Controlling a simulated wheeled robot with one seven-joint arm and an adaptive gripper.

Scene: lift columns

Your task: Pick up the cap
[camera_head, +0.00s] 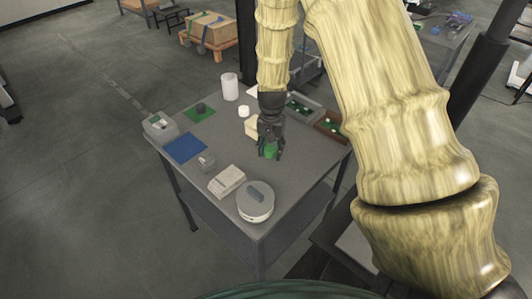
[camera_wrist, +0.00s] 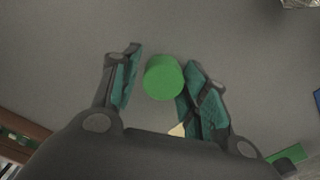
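A green cylinder (camera_wrist: 164,78), which looks like the cap, stands on the grey table. In the wrist view it is between the fingers of my gripper (camera_wrist: 163,60), close to the right finger, with a gap to the left one. In the head view the green cylinder (camera_head: 271,152) is partly hidden by my gripper (camera_head: 270,156), which is over it. My gripper is open, and I cannot tell whether the right finger touches the cylinder.
The table (camera_head: 215,150) also bears a round white device (camera_head: 255,205), a pale box (camera_head: 227,181), a blue mat (camera_head: 185,148), a white cup (camera_head: 230,86) and a small white cylinder (camera_head: 244,111). Trays (camera_head: 329,127) lie at the right edge. A cream block stands just behind my gripper.

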